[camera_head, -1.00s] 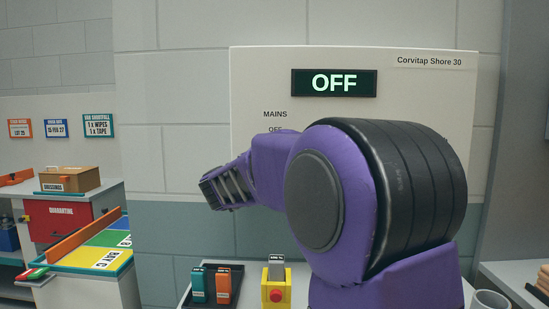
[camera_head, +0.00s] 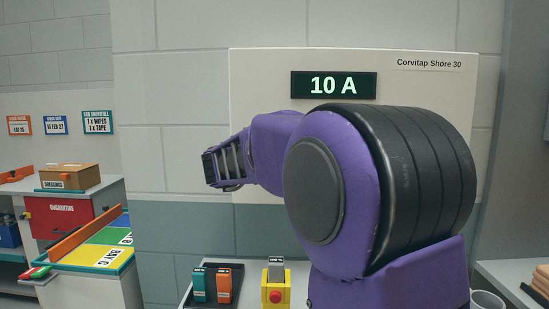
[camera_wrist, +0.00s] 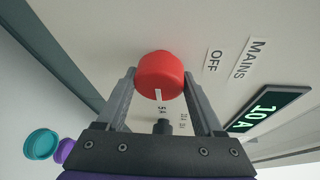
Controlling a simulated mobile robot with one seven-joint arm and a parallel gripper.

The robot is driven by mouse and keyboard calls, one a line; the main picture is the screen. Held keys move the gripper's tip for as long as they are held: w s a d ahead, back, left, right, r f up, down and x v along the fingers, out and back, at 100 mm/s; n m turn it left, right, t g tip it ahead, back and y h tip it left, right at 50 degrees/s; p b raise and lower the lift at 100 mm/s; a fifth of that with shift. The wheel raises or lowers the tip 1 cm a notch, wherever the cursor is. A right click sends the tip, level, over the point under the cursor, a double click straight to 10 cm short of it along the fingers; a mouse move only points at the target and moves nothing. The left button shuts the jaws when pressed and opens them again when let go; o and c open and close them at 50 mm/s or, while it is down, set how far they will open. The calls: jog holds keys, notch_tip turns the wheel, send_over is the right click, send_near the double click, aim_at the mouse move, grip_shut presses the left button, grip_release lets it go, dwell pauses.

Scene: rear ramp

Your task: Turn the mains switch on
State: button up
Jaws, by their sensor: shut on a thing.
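The white panel (camera_head: 265,80) marked Corvitap Shore 30 hangs on the wall in the head view. Its display (camera_head: 333,85) reads 10 A, and it also shows in the wrist view (camera_wrist: 266,108). The mains switch is a red round knob (camera_wrist: 160,72) with a white pointer line, seen in the wrist view near the MAINS (camera_wrist: 247,58) and OFF (camera_wrist: 214,60) labels. My gripper (camera_wrist: 160,84) is shut on the knob, one finger on each side. In the head view my purple arm hides the knob and the gripper.
A yellow box with a red button (camera_head: 275,296) stands on the bench below the panel, beside a black tray (camera_head: 238,270) holding a teal and an orange item. A grey mug (camera_head: 487,300) is at the lower right. A coloured sorting bench (camera_head: 95,250) is at the left.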

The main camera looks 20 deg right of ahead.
dwell(0.3)
jog(key=o, duration=1.4)
jog(key=shift+c, duration=0.2)
